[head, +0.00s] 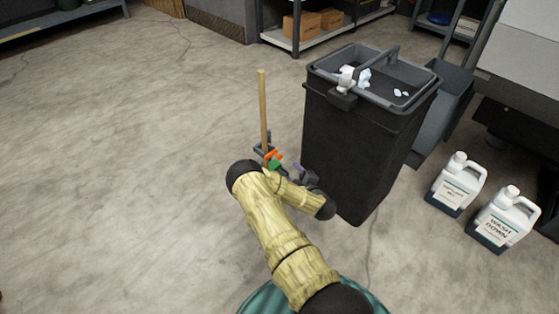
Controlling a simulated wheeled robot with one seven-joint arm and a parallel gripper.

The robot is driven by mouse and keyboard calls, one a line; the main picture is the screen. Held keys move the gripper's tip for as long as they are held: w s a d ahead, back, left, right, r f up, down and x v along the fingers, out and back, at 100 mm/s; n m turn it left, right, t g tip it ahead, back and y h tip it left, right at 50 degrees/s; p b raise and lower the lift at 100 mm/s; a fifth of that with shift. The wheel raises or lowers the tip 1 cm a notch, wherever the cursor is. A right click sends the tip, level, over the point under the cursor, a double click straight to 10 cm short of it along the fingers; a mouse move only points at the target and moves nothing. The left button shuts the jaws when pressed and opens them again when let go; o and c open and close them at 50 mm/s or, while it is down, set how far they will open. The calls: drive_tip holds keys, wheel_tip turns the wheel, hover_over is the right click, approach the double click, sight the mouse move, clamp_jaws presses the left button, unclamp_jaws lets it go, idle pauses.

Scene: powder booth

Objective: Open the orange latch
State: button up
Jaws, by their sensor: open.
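The orange latch (274,155) is a small bright piece low beside an upright wooden pole (262,105), left of the black bin. A small green part (274,165) sits just below it, and a grey bracket shows beside it. My arm's elbow hides what lies underneath. My gripper (298,171) is a small dark shape to the right of the latch, close to the bin's left side in the picture. It is open and appears apart from the latch. Its fingers are too small to make out clearly.
A tall black bin (345,150) with a grey rim and pale scraps inside stands right of my gripper. Two white jugs (458,182) (505,215) stand on the floor at right. Shelving (295,42) with cardboard boxes is at the back. The floor at left is clear.

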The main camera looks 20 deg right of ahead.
sight(280, 159)
drive_tip(key=b+x, duration=0.7)
drive_tip(key=x, duration=0.5)
drive_tip(key=shift+w+f, duration=0.2)
drive_tip(key=shift+w, duration=0.4)
drive_tip(key=shift+r, duration=0.1)
clamp_jaws()
